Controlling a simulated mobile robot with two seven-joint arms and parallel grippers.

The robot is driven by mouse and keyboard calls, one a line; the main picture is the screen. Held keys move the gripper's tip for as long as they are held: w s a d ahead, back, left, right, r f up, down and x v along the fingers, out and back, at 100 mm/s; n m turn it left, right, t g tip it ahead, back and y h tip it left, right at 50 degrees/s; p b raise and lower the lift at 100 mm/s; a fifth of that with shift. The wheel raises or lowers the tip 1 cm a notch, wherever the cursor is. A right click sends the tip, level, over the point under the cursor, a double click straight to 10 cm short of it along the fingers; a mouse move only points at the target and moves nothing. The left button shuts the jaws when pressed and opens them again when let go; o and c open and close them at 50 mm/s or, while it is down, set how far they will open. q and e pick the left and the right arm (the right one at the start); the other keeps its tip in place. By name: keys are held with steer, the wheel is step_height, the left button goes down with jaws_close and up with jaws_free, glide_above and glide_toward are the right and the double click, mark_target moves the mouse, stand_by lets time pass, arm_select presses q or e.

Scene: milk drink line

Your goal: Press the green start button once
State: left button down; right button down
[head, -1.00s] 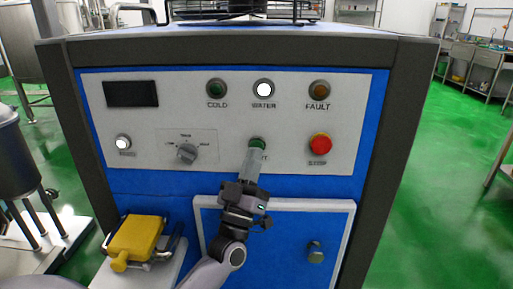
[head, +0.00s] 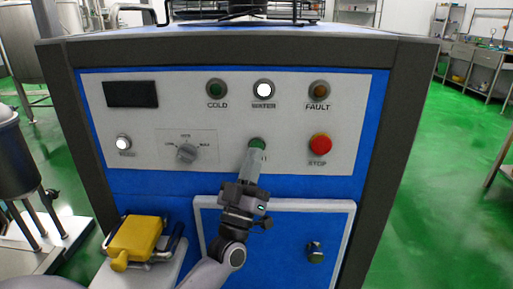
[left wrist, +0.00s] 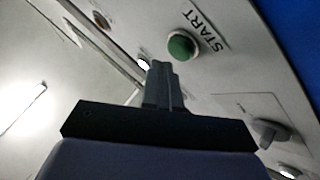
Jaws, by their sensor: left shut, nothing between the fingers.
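The green start button (head: 257,142) is on the white control panel (head: 345,110), in the lower row left of the red stop button (head: 320,143). It also shows in the left wrist view (left wrist: 181,46), beside the START label. My left gripper (head: 254,152) is shut and empty, with its fingertips just below the button in the head view. In the left wrist view the fingertips (left wrist: 161,66) are close to the button, with a sliver of panel between them in the picture. I cannot tell if they touch. My right gripper is not in view.
A selector knob (head: 187,153) and a lit white button (head: 123,142) are left of the start button. The WATER lamp (head: 264,88) glows white; the COLD lamp (head: 216,89) and FAULT lamp (head: 319,90) look dark. A yellow object (head: 136,240) is at lower left.

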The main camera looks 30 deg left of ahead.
arm_select(q)
steer(key=shift+w, duration=0.1)
stand_by(0.6)
steer(key=shift+w+a, duration=0.2)
steer(key=shift+w, duration=0.1)
steer(key=shift+w+a, duration=0.25)
steer(key=shift+w, duration=0.1)
stand_by(0.6)
steer(key=shift+s+d, duration=0.1)
steer(key=shift+s, duration=0.05)
stand_by(0.3)
steer(key=shift+s+d+p, duration=0.3)
steer(key=shift+s+d, duration=0.1)
steer(key=shift+s, duration=0.2)
steer(key=s+d, duration=0.1)
steer(key=s+p, duration=0.1)
steer(key=s, duration=0.1)
steer(key=s+d+p, duration=0.1)
steer(key=shift+s+d, duration=0.15)
steer(key=shift+d, duration=0.15)
